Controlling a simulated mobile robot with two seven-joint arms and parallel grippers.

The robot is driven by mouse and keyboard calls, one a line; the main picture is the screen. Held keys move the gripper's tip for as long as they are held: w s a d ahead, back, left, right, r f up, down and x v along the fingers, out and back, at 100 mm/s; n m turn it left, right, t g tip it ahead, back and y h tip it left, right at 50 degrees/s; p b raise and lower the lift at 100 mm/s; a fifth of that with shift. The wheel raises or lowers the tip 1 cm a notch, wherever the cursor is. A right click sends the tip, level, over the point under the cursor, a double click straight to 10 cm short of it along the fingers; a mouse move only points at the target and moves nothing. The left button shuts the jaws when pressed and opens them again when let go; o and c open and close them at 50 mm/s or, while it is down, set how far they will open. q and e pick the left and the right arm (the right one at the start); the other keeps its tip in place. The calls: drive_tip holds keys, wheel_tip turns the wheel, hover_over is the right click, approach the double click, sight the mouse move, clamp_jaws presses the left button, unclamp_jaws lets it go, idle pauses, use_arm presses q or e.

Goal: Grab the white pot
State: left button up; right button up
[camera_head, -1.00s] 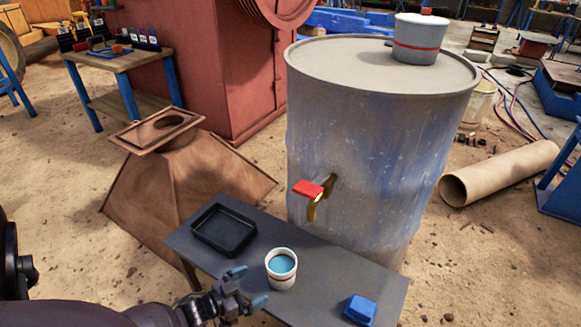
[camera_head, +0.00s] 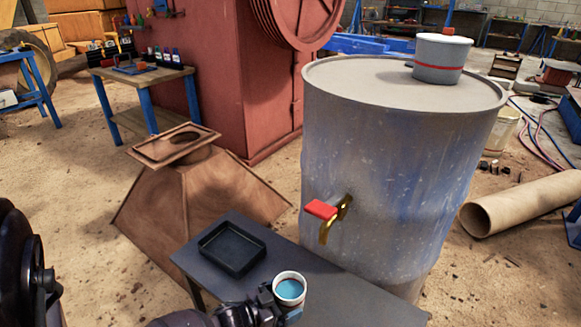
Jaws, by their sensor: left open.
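A small white pot (camera_head: 289,289) with blue contents stands upright on the dark table (camera_head: 350,300), near its front edge. My left gripper (camera_head: 280,305) is open and right beside this pot, at its lower left, with fingertips close around its near side. I cannot tell whether they touch it. A larger white pot (camera_head: 440,60) with a red stripe stands on top of the grey drum (camera_head: 375,150), far from my gripper. My right gripper is not in view.
A black tray (camera_head: 232,249) lies on the table to the left of the small pot. The drum's tap with a red handle (camera_head: 320,209) juts out above the table. A brown funnel-shaped hopper (camera_head: 190,190) stands behind the tray, and a tube (camera_head: 520,203) lies at right.

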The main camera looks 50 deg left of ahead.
use_arm(q)
drive_tip(key=c, duration=0.9)
drive_tip(key=shift+r, duration=0.1)
